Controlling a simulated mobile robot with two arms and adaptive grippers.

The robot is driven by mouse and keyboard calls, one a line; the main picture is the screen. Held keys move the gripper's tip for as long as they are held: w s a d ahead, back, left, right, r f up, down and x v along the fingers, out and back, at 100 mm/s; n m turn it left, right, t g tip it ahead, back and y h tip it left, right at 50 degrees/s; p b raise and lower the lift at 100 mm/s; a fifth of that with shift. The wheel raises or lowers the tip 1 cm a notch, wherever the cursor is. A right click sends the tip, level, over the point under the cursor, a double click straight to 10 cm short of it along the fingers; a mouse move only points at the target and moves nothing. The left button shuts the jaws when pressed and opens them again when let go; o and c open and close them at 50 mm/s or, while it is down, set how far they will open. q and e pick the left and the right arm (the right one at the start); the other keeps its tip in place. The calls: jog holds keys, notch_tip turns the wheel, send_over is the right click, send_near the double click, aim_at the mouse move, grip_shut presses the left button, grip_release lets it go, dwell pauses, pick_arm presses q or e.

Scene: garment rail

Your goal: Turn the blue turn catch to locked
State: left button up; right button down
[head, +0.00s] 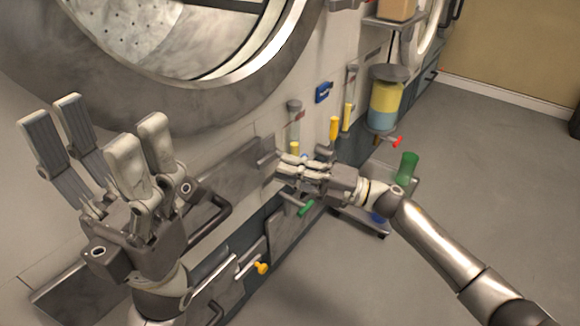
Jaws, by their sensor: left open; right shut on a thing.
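I cannot make out a blue turn catch for certain. A small blue piece with pale marks (323,92) is on the machine front, above and apart from my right gripper; I cannot tell if it is a catch or a label. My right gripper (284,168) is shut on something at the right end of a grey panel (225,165). Its fingers hide what they hold. My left gripper (98,145) is open and empty, fingers up, in front of the machine at the left.
Yellow handles (334,128) stand close above my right gripper. A green-ended lever (304,207) and a yellow knob (261,268) stick out below. A yellow-and-blue container (384,100) with a red tap (397,141) hangs to the right.

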jog(key=shift+n, duration=0.3)
jog(key=c, duration=1.4)
grip_release()
jog(key=shift+c, duration=0.2)
jog(key=v, duration=1.2)
jog(key=shift+d, duration=0.15)
